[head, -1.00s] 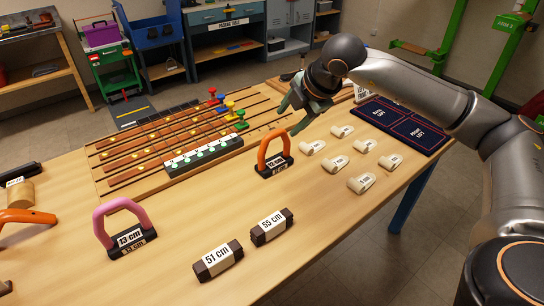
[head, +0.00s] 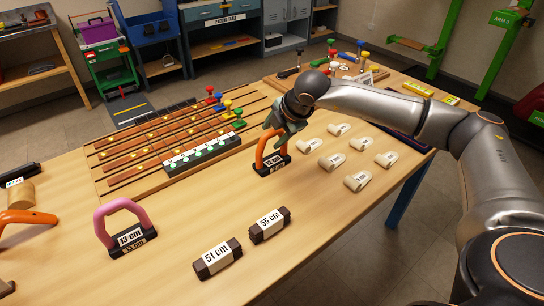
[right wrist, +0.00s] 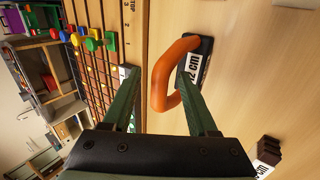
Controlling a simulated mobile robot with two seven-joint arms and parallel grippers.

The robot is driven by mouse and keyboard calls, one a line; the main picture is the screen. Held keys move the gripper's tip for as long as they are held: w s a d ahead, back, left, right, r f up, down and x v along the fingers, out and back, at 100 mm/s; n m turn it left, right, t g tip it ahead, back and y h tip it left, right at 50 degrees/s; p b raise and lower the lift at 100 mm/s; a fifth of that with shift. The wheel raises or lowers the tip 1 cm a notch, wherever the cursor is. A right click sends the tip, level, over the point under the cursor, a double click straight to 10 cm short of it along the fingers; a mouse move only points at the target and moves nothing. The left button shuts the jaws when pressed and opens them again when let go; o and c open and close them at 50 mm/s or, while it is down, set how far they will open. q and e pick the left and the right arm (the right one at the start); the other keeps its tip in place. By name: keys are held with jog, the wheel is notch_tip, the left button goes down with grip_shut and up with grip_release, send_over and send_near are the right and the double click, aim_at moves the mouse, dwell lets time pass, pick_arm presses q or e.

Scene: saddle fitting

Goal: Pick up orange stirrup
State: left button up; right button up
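The orange stirrup (head: 268,148) stands upright on the table, its loop rising from a black base with a 12 cm label. My right gripper (head: 282,122) is at the top of the loop in the head view. In the right wrist view the stirrup (right wrist: 163,80) lies ahead of my open right gripper (right wrist: 158,100). The near end of the loop reaches between the two green fingers, closer to the right finger. I cannot tell whether a finger touches it. My left gripper is not in view.
A pink stirrup (head: 122,208) marked 13 cm stands at left. Dark blocks marked 51 cm (head: 217,259) and 55 cm (head: 269,225) lie in front. Several cream pieces (head: 331,161) lie to the right. A slotted wooden board (head: 130,155) with coloured pegs is behind left.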

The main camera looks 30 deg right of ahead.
grip_shut()
dwell(1.2)
